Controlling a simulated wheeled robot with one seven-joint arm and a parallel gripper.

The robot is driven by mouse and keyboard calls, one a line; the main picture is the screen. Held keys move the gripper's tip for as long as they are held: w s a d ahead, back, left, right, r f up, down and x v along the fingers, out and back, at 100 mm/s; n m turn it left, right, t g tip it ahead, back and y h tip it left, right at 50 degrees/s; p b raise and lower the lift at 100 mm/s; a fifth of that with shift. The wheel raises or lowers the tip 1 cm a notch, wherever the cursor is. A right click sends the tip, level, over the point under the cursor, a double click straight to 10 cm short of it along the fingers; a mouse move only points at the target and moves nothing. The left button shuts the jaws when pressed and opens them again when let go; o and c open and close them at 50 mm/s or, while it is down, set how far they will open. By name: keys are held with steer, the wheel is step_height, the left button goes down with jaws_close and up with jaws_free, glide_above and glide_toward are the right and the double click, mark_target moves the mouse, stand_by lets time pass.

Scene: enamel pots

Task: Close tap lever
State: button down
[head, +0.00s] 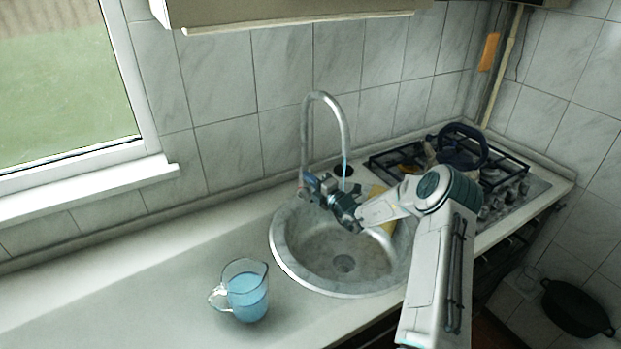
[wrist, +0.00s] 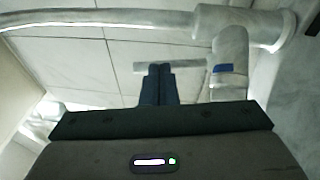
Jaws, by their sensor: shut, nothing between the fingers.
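The metal tap (head: 304,135) with a tall curved spout stands behind the round sink (head: 292,262). A thin light-blue stream shows below its spout end. In the wrist view the tap body (wrist: 230,50) is at the upper right, with a small blue mark. A thin pale bar, seemingly the tap lever (wrist: 190,65), extends left from it. My gripper (wrist: 160,68) is shut and empty, its dark-blue fingertips overlapping the bar; I cannot tell whether they touch. In the head view my gripper (head: 312,182) is beside the tap's lower part and hides the lever.
A glass jug (head: 246,295) with blue liquid stands on the counter (head: 130,300) left of the sink. A dark blue kettle (head: 458,150) stands on the gas hob at the right. A yellow item (head: 378,192) lies behind my arm. A black pot (head: 577,308) is low at the right.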

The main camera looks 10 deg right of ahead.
steer(key=shift+w+d+r+b, duration=0.25)
steer(key=shift+w+r+b, duration=0.15)
steer(key=shift+w, duration=0.35)
steer(key=r+b+v, duration=0.1)
steer(key=r+v, duration=0.1)
steer(key=v, duration=1.2)
steer(key=s+a+r+n+g+y, duration=0.1)
steer(key=s+a+r+n+g, duration=0.2)
steer(key=s+a+n+g, duration=0.75)
steer(key=s+a+r+n+g, duration=0.35)
steer(key=s+a+n, duration=0.45)
steer(key=n, duration=0.7)
steer(key=s+d+r+n+h, duration=0.3)
steer(key=s+d+n+h, duration=0.1)
steer(key=s+n, duration=0.6)
steer(key=s+d+r+n+h, duration=0.2)
steer(key=s+d+n+h, duration=0.3)
steer(key=s+n, duration=0.5)
steer(key=shift+s+r+n+t+h, duration=0.2)
steer(key=shift+r+n+t+h, duration=0.3)
steer(key=shift+h, duration=0.3)
